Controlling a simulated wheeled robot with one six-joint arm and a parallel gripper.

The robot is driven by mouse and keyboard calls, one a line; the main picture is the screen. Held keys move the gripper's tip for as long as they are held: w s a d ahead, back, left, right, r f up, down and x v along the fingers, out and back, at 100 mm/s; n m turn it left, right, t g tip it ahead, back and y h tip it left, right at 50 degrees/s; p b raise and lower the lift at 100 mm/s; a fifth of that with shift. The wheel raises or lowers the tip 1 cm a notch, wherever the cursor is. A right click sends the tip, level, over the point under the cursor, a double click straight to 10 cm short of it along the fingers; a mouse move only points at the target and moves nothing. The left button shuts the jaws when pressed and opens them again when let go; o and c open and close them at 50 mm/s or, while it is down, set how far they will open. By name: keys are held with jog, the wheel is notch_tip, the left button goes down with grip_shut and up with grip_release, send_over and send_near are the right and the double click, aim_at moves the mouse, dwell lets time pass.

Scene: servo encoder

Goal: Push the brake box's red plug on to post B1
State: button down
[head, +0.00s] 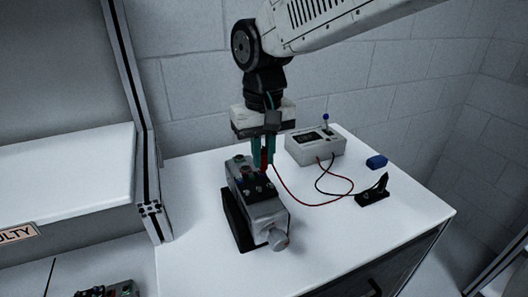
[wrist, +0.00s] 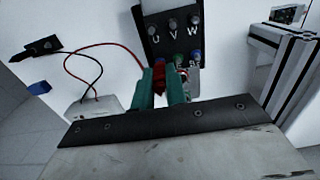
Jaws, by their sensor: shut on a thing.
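My gripper (head: 263,163) has teal fingers, pointing down over the terminal end of the grey motor (head: 266,211). It is shut on the red plug (wrist: 160,78), which also shows as a red strip between the fingers in the head view. In the wrist view the dark terminal panel (wrist: 152,50) carries posts marked U, V, W, with coloured posts (wrist: 195,57) in a nearer row. The fingers partly hide that row, so post B1 is not clearly readable. I cannot tell whether the plug touches a post. The pale brake box (head: 315,147) stands behind right of the motor.
A red lead (head: 300,203) and a black lead run from the brake box across the white table. The table's front is clear.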

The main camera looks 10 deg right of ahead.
jog(key=shift+f, duration=0.2)
dwell(0.6)
jog(key=c, duration=1.3)
grip_release()
jog(key=shift+c, duration=0.2)
jog(key=shift+r, duration=3.55)
